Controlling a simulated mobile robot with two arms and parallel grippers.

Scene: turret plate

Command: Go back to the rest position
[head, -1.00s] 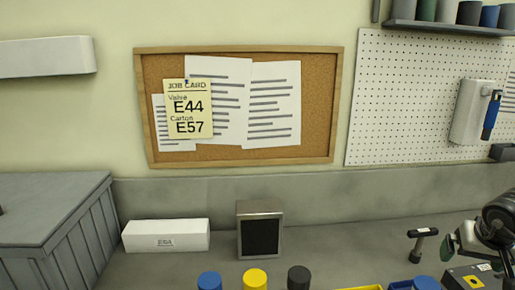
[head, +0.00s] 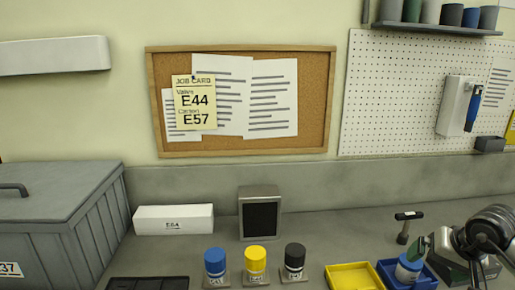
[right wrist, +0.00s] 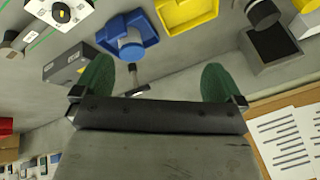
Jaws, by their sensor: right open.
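My right gripper (head: 440,247) is at the lower right of the head view, partly cut by the frame edge, above the counter near the blue tray (head: 388,268). In the right wrist view its two green fingers stand wide apart with nothing between them (right wrist: 158,82). The blue tray holds a white, blue-capped piece (head: 408,268), and it also shows in the wrist view (right wrist: 147,27). My left gripper is not in view.
Blue (head: 215,262), yellow (head: 255,261) and black (head: 294,259) capped pieces stand on the counter. A yellow tray (head: 371,264), hammer-like tool (head: 404,227), small dark screen (head: 261,219), white carton (head: 174,219) and grey bin (head: 60,195) are around. A job card (head: 195,103) reads E44, E57.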

